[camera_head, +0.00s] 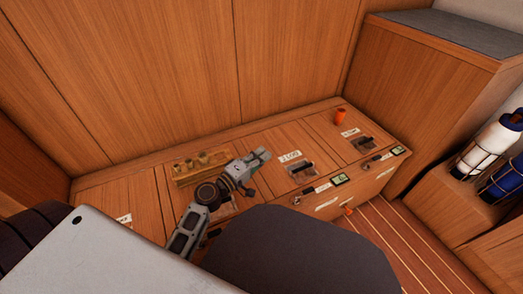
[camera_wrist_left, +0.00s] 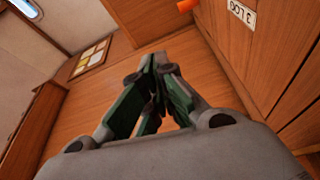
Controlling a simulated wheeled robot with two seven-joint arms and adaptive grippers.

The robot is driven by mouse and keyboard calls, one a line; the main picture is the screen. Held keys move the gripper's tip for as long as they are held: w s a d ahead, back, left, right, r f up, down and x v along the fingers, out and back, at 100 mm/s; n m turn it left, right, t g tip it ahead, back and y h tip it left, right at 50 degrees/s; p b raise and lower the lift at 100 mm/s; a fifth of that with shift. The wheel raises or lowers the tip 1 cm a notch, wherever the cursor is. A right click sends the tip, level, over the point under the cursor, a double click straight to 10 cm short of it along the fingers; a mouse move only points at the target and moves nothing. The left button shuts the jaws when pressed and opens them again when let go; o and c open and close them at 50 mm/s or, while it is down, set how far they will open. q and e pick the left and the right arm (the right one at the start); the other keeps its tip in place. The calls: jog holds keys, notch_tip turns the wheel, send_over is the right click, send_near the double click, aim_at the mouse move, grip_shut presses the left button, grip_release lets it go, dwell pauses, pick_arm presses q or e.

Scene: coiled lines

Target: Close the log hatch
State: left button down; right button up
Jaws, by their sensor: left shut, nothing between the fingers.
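The lid at the right end of the wooden bench is the likely log hatch (camera_head: 340,131). Its small label is unreadable in the head view. My right gripper is not in view.
An orange cup (camera_head: 340,117) stands at the back of the right lid. A wooden rack (camera_head: 185,177) sits at the back, left of my gripper. The middle lid (camera_head: 275,150) has its own handle. A tall cabinet (camera_head: 430,75) bounds the right; bottles (camera_head: 490,150) stand beyond.

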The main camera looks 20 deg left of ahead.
pick_arm(q)
jog(key=shift+r, duration=1.15)
jog(key=shift+s, duration=0.1)
